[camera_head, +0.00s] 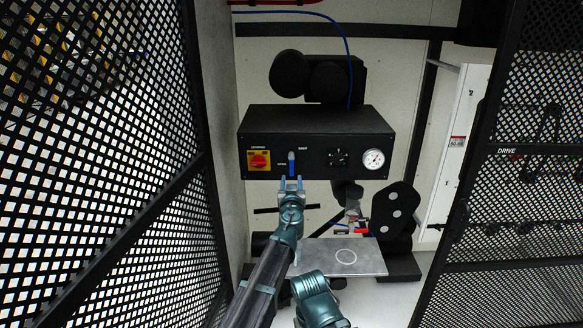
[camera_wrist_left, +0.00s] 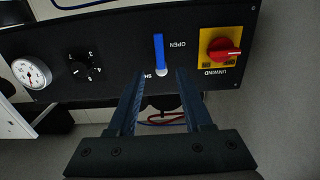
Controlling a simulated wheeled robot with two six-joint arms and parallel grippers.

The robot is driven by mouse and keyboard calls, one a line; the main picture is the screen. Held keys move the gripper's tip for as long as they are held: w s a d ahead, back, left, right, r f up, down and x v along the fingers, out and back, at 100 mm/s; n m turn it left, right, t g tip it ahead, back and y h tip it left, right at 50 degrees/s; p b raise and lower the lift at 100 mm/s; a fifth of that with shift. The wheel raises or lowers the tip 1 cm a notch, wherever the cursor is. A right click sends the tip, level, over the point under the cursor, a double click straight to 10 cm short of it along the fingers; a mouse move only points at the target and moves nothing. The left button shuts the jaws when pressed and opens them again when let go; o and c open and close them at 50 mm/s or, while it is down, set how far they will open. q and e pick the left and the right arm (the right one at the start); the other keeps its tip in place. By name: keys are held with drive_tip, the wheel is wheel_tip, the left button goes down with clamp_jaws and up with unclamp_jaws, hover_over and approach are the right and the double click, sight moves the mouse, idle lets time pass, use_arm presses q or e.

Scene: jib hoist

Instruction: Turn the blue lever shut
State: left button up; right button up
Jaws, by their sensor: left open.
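The blue lever (camera_head: 291,167) is on the front of a black control box (camera_head: 225,0). It hangs straight down from its pale pivot, beside the OPEN label; the SHUT label is up to the right. In the left wrist view, which is upside down, the blue lever (camera_wrist_left: 159,47) points up in the picture from the pivot. My left gripper (camera_head: 291,184) is open and empty, just below and in front of the lever. In the left wrist view the fingertips (camera_wrist_left: 160,75) lie on either side of the pivot in the picture; I see no contact.
A red knob on a yellow plate (camera_head: 258,160) is left of the lever. A black dial (camera_head: 338,158) and a white gauge (camera_head: 373,159) are to its right. A grey plate (camera_head: 310,262) lies below. Black mesh panels (camera_head: 110,160) stand on both sides.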

sight(292, 167)
use_arm(q)
drive_tip(key=w, duration=1)
drive_tip(key=shift+w, duration=0.2)
clamp_jaws()
idle(0.9)
